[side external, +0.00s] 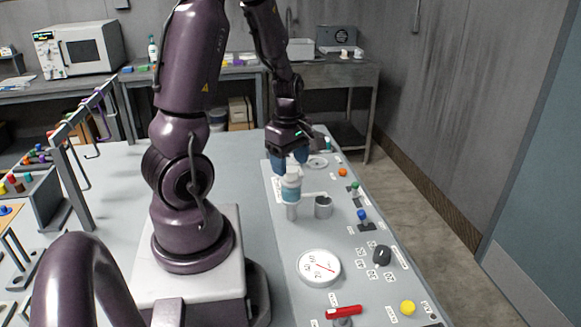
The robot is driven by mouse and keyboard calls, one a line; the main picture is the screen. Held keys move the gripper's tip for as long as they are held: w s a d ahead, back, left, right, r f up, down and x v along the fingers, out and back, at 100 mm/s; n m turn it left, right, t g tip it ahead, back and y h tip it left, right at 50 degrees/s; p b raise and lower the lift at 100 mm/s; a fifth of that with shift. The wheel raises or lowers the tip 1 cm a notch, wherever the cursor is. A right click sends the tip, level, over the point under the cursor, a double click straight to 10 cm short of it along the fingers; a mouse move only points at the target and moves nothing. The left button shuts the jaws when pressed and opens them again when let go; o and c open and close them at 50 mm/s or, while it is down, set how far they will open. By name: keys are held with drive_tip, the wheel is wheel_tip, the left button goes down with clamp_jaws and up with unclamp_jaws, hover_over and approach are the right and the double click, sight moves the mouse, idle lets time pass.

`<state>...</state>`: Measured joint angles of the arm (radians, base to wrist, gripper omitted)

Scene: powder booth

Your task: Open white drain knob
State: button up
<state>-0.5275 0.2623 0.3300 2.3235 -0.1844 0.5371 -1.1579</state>
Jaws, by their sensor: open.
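A small upright fixture with a blue middle (291,191) stands on the grey panel. Its white top piece (292,172) looks like the white knob, though no drain label can be read here. My gripper (291,163) points down over this white top with blue fingertips. The jaws are open, and the fingertips hide the upper part of the white piece. I cannot tell whether they touch it or how far it is turned.
A metal cup (324,207) stands close on the right of the fixture. A white gauge (319,267), red handle (344,311), black knob (382,256), yellow button (407,307) and blue-topped lever (362,215) are nearer. A hook rack (78,131) stands at left.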

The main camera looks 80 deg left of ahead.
drive_tip(key=shift+w+f, duration=0.1)
drive_tip(key=shift+f, duration=0.9)
drive_tip(key=c, duration=0.9)
